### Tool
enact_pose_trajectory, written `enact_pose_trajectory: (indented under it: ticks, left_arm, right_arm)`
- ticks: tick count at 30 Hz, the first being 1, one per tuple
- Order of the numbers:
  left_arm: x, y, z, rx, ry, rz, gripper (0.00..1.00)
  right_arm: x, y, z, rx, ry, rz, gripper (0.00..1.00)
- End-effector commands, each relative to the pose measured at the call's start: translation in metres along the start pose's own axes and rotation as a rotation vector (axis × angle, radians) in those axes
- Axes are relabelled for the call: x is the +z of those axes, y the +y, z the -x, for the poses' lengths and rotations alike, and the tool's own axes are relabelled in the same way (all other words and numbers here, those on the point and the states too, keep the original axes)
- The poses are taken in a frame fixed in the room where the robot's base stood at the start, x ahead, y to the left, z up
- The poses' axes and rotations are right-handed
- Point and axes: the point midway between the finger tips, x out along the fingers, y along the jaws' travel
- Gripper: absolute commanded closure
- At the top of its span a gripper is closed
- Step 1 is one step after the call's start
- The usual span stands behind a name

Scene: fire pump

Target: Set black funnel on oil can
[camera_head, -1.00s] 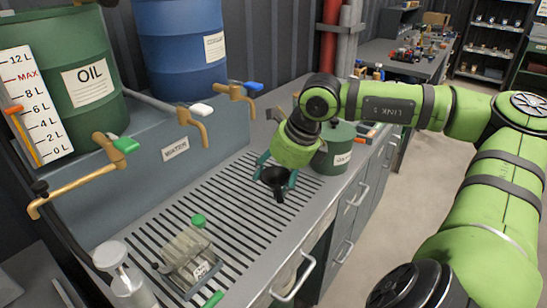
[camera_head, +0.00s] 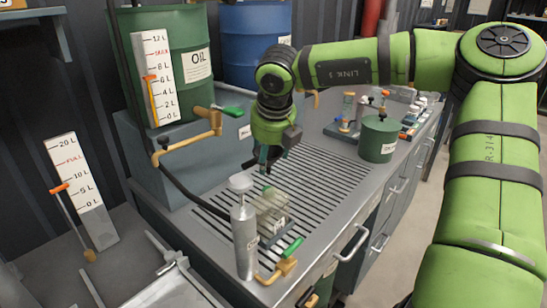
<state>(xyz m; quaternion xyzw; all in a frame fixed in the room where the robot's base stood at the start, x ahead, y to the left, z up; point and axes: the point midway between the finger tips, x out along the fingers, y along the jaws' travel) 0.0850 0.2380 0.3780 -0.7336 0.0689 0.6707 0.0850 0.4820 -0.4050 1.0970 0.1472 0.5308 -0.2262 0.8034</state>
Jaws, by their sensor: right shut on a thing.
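My right gripper (camera_head: 268,158) points down over the slotted drain grate, its teal fingers close together. The black funnel is mostly hidden; only a small dark bit shows below the fingers, too small to make out clearly. A translucent can with a white label (camera_head: 271,208), seemingly the oil can, stands on the grate just below and in front of the gripper. I cannot tell whether the funnel touches it. The can's left side is partly hidden by a grey metal pump bottle (camera_head: 244,243). My left gripper is out of view.
A green canister (camera_head: 378,139) stands on the bench at the right. A brass tap with a green handle (camera_head: 205,128) juts out under the green oil drum (camera_head: 178,62). A blue drum (camera_head: 250,45) stands behind. The right side of the grate (camera_head: 335,185) is clear.

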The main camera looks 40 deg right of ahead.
Motion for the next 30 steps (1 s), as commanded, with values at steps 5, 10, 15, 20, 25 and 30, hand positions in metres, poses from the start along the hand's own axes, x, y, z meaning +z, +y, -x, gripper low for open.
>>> enact_pose_trajectory:
  ticks: [5,10,15,20,25,30]
  left_arm:
    - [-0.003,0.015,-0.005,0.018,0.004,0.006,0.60]
    - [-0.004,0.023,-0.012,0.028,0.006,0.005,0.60]
    - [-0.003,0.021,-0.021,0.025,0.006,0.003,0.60]
    - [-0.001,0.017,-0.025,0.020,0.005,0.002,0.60]
    - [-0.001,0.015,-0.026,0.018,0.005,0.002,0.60]
    - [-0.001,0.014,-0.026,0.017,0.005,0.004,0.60]
  right_arm:
    - [-0.004,0.000,-0.008,0.000,0.002,-0.002,0.65]
    - [-0.010,0.000,-0.022,0.000,0.002,0.000,0.65]
    - [-0.017,0.000,-0.039,0.000,0.003,0.000,0.65]
    - [-0.022,0.000,-0.050,0.001,0.002,0.000,0.65]
    - [-0.023,0.000,-0.053,0.001,0.001,0.000,0.65]
    - [-0.023,0.000,-0.053,0.001,0.001,0.000,0.65]
